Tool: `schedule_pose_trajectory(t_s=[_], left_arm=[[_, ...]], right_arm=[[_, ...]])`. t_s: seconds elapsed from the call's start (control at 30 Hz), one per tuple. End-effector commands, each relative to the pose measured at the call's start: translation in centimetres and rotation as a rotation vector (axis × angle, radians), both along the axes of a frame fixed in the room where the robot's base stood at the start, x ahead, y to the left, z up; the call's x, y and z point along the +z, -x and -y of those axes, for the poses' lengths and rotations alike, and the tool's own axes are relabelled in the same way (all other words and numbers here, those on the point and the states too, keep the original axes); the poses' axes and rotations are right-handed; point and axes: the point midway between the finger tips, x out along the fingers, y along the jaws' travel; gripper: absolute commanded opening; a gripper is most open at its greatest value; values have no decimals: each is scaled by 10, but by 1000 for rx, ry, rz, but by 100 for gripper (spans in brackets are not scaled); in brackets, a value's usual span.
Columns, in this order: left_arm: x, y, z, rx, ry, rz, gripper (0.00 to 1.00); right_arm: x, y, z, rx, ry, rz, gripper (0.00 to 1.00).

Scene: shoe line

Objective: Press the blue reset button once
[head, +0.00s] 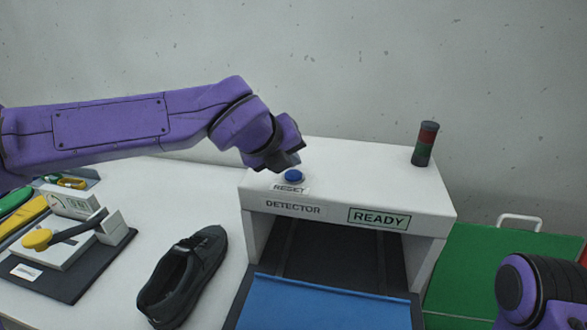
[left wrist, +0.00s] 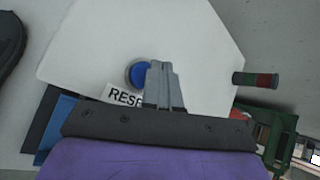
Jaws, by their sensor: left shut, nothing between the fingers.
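The blue reset button (head: 293,176) is round and sits on top of the white detector housing (head: 350,185), just behind a "RESET" label (head: 290,188). My left gripper (head: 285,165) is shut and empty, pointing down right at the button. In the left wrist view the shut fingers (left wrist: 161,80) lie beside the button (left wrist: 138,75), overlapping its edge in the picture. I cannot tell whether they touch it. The "RESET" label is partly hidden by the fingers there. My right arm shows at the lower right of the head view, but its gripper does not.
A signal tower (head: 425,144) stands on the housing's right rear. A black shoe (head: 185,278) and a yellow-handled lever device (head: 60,240) are to the left. A green surface (head: 500,265) lies right.

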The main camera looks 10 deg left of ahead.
Motion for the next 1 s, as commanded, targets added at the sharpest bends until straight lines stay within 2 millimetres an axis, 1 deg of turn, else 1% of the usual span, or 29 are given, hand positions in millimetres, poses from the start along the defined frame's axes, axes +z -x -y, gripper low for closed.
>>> schedule_pose_trajectory(t_s=[0.03,0.37,0.83,0.9,1.0], left_arm=[[3,0,0,1,1,0,0],[4,0,0,0,0,0,0],[51,0,0,-1,1,1,0],[54,0,0,0,0,0,0],[53,0,0,0,0,0,0]], right_arm=[[3,0,0,0,0,0,43],[3,0,0,0,0,0,43],[39,0,0,0,0,0,43],[41,0,0,0,0,0,43],[40,0,0,0,0,0,43]])
